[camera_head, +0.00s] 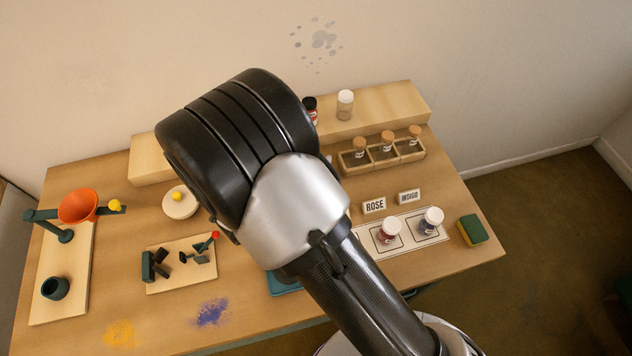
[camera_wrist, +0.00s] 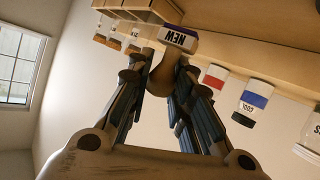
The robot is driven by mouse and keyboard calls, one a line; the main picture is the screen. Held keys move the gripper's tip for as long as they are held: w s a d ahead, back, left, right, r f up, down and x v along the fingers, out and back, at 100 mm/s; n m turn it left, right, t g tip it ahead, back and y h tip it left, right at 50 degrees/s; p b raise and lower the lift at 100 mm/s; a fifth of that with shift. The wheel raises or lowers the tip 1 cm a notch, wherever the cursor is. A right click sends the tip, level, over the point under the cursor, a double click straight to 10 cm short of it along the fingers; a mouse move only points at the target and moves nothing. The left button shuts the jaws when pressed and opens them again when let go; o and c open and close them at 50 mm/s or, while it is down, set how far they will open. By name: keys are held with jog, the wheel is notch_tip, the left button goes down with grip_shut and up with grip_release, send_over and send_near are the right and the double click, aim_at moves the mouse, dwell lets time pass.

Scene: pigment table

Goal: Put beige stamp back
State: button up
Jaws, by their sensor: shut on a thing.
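In the wrist view my gripper (camera_wrist: 160,82) is shut on a stamp (camera_wrist: 178,39). The stamp has a beige-brown handle between the fingers and a head with a white label reading NEW, upside down in this view. The stamp is held clear of the table, in front of the wall. In the head view my own arm hides the gripper and the stamp. No stamp holder can be made out in the head view.
On the table (camera_head: 120,270) are an orange funnel (camera_head: 78,205), a board of dark pieces (camera_head: 180,284), a corked-jar rack (camera_head: 384,158), two jars on a card (camera_head: 410,240), ROSE and INDIGO signs and a sponge (camera_head: 472,230).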

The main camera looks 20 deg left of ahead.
jog(key=shift+f+b, duration=0.8)
jog(key=shift+f, duration=2)
jog(key=shift+f, duration=0.1)
jog(key=o, duration=0.8)
jog(key=shift+o, duration=0.2)
jog(key=shift+r, duration=0.2)
jog(key=p+v, duration=0.3)
jog(key=v, duration=0.9)
jog(key=shift+a+f, duration=0.1)
